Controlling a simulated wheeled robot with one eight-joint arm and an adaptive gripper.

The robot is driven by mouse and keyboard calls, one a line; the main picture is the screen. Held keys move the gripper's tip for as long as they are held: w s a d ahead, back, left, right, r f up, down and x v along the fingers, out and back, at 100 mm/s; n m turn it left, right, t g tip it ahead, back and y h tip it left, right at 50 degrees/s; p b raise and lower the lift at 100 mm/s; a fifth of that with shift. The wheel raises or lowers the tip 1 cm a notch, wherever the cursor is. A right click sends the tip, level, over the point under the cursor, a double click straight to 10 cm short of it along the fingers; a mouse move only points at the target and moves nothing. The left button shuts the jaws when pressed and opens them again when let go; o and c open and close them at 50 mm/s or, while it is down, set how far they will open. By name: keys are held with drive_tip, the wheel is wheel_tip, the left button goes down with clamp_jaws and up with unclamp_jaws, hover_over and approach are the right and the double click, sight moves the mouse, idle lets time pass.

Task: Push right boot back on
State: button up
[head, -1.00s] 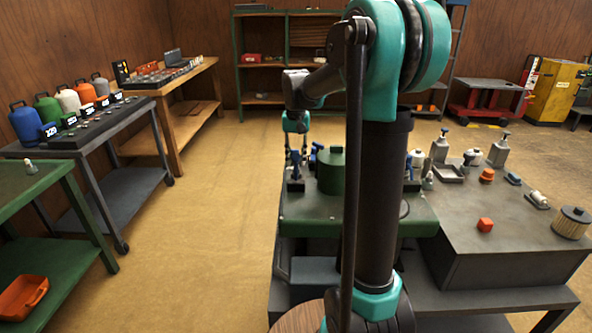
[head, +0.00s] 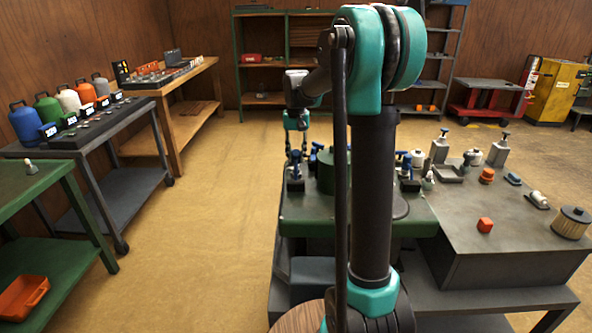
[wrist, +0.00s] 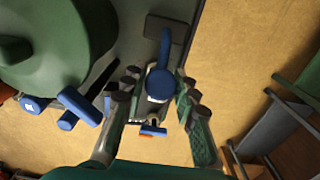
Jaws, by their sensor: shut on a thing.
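A blue round cap with a narrow stem (wrist: 161,84) sits between the fingers of my gripper (wrist: 152,108) in the wrist view. My gripper is shut on it. In the head view my gripper (head: 297,155) points down at the left edge of the green-topped bench (head: 310,215), beside a green drum (head: 327,172). I take the blue cap to be the boot, but cannot be sure. The cap's lower end and its seating are partly hidden by the fingers.
The green drum (wrist: 60,40) stands close to my gripper's left in the wrist view, with blue handles (wrist: 78,106) near it. My arm hides part of the bench. Open floor lies left.

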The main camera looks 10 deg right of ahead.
sight(296, 157)
drive_tip(key=shift+w+d+f, duration=0.1)
drive_tip(key=shift+w+f, duration=0.25)
drive_tip(key=shift+w, duration=0.2)
drive_tip(key=shift+w+d+f, duration=0.1)
drive_tip(key=shift+w+f, duration=0.2)
drive_tip(key=shift+w, duration=0.2)
drive_tip(key=shift+w+d+f, duration=0.15)
drive_tip(key=shift+w+f, duration=0.55)
drive_tip(key=shift+f, duration=0.3)
drive_tip(key=o, duration=0.8)
drive_tip(key=shift+r, duration=3.5)
